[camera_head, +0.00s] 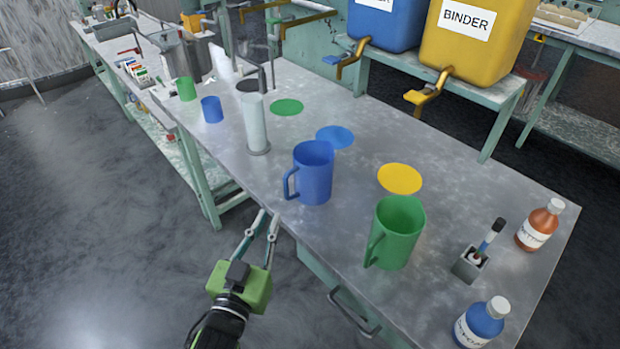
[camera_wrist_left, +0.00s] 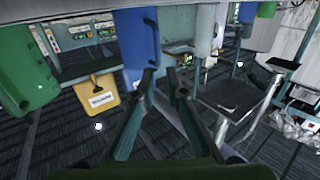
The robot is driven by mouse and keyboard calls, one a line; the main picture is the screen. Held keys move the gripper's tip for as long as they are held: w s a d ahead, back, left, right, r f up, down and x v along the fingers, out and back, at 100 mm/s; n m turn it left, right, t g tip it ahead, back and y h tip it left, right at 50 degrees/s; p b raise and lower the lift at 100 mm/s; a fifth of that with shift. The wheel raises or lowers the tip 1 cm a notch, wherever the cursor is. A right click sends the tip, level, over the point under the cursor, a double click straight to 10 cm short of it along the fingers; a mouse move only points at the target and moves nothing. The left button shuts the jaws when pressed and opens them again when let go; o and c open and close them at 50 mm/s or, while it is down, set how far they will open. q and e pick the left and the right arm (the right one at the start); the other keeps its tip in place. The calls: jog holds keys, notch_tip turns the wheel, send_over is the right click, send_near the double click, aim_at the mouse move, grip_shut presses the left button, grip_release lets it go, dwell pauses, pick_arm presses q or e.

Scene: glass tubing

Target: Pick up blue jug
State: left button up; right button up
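The blue jug (camera_head: 314,172) stands upright near the front edge of the metal table, its handle on its left side. My left gripper (camera_head: 265,216) is in front of the table edge, to the lower left of the jug and apart from it. Its two fingers are spread with nothing between them. In the left wrist view, which looks upside down, the blue jug (camera_wrist_left: 138,38) shows beyond the left fingertip of my left gripper (camera_wrist_left: 161,74). My right gripper is in neither view.
A green jug (camera_head: 397,232) stands right of the blue one; a clear cylinder (camera_head: 256,122) stands to its left. Small green (camera_head: 186,88) and blue (camera_head: 212,109) cups, a pen holder (camera_head: 469,265) and two bottles (camera_head: 540,225) (camera_head: 482,323) share the table. A drawer handle (camera_head: 352,314) juts from the front.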

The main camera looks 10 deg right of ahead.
aim_at(285, 183)
pick_arm(q)
jog(key=x, duration=0.6)
jog(key=shift+w+d, duration=0.15)
jog(key=shift+d, duration=0.1)
jog(key=shift+w, duration=0.2)
jog(key=shift+w+d+r+p, duration=0.1)
jog(key=shift+w+p, duration=0.15)
jog(key=shift+p, duration=0.05)
jog(key=x, duration=0.4)
jog(key=shift+w+d+r+p, duration=0.25)
jog(key=shift+w+p, duration=0.1)
jog(key=shift+p, duration=0.05)
grip_shut()
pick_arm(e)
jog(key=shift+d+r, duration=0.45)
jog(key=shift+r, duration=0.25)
